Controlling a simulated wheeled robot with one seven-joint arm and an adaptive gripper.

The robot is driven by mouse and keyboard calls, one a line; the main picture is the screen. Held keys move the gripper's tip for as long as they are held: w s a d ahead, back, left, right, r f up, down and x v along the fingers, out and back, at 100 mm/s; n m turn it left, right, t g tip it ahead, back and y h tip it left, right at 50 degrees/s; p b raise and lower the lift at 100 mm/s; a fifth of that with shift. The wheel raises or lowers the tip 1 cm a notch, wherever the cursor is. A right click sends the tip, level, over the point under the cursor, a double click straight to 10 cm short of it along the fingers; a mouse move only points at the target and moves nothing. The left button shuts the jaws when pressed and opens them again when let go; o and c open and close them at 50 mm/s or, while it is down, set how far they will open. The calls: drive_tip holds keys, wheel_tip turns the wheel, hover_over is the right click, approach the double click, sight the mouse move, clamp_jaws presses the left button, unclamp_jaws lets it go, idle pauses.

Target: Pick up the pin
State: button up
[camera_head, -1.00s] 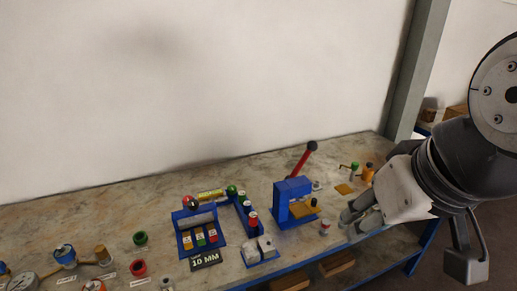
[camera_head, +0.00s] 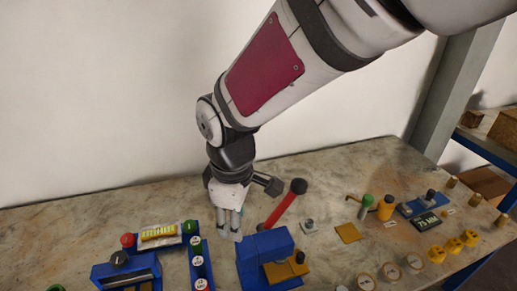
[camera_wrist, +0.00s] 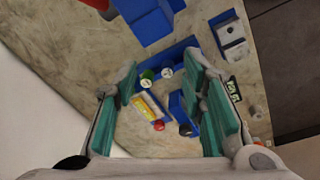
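I cannot tell for sure which thing is the pin. Small brass-coloured cylinders (camera_head: 475,199) stand at the right end of the table in the head view. My gripper (camera_head: 231,232) points down behind the blue press (camera_head: 265,250), just left of its red lever (camera_head: 281,210). In the wrist view my gripper (camera_wrist: 163,78) has its teal finger pads wide apart, with nothing held between them. Through the gap I see a blue rack (camera_wrist: 180,58) with coloured caps and a yellow-labelled vial (camera_wrist: 150,106), lying lower on the table.
To the right of the press are a yellow plate (camera_head: 348,233), a green-capped item (camera_head: 366,202), an orange bottle (camera_head: 385,207) and yellow fittings (camera_head: 452,246). Round discs (camera_head: 391,272) lie in front. A grey post (camera_head: 462,85) stands behind. The marble tabletop's back middle is mostly clear.

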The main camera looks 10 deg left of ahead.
drive_tip(key=s+a+f+n+g, duration=0.1)
drive_tip(key=s+a+f+n, duration=0.4)
drive_tip(key=a+f, duration=0.45)
hover_over(201, 284)
drive_tip(key=shift+h, duration=0.3)
wheel_tip(201, 284, down, 7)
drive_tip(key=shift+s+a+f, duration=0.1)
drive_tip(key=shift+s, duration=0.05)
drive_tip(key=shift+w+f+p, duration=0.2)
drive_tip(key=shift+f+p, duration=0.5)
drive_tip(key=shift+f, duration=2.55)
clamp_jaws()
